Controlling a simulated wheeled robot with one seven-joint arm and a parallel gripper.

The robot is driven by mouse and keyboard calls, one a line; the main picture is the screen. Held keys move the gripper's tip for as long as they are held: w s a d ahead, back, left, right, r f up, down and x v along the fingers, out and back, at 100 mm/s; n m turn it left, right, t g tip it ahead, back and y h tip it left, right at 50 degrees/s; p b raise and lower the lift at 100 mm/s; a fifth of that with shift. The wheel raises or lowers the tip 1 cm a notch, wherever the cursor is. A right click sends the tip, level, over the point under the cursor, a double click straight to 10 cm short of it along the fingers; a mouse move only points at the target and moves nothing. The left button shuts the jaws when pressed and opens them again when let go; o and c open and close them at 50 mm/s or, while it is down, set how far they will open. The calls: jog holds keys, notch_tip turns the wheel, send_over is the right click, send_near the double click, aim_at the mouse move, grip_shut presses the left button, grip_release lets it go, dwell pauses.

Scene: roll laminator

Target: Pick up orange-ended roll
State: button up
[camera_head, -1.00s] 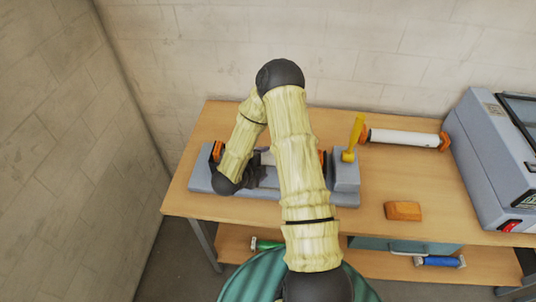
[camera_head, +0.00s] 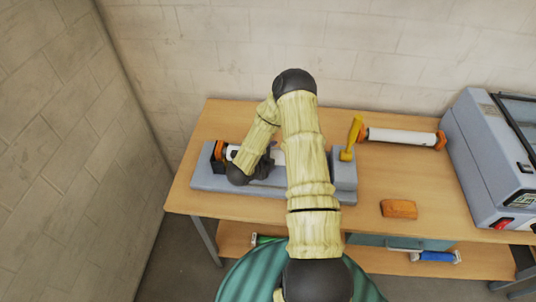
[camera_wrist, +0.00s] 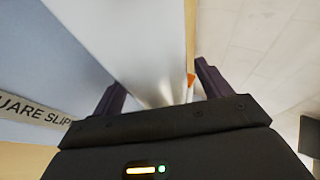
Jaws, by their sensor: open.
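A white roll with an orange left end (camera_head: 219,151) sits in the grey fixture (camera_head: 225,183) on the left of the table; my arm covers most of it. A second white roll with orange ends (camera_head: 402,136) lies on the table at the back right. My gripper is over the fixture, at the middle of the first roll, mostly hidden by my arm in the head view. In the wrist view my gripper (camera_wrist: 160,92) is open, with a pale smooth surface and a small orange part (camera_wrist: 190,79) beyond its fingers. I cannot tell whether it touches the roll.
A yellow lever (camera_head: 353,135) stands up at the fixture's right end. An orange-brown block (camera_head: 398,209) lies at the front of the table. A grey machine (camera_head: 490,160) stands at the right. A blue roll (camera_head: 436,257) and a green-ended roll (camera_head: 262,240) lie on the lower shelf.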

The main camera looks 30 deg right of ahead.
dwell(0.4)
grip_shut()
jog(key=shift+r, duration=0.1)
jog(key=shift+r+b, duration=1.55)
jog(key=shift+r, duration=3.4)
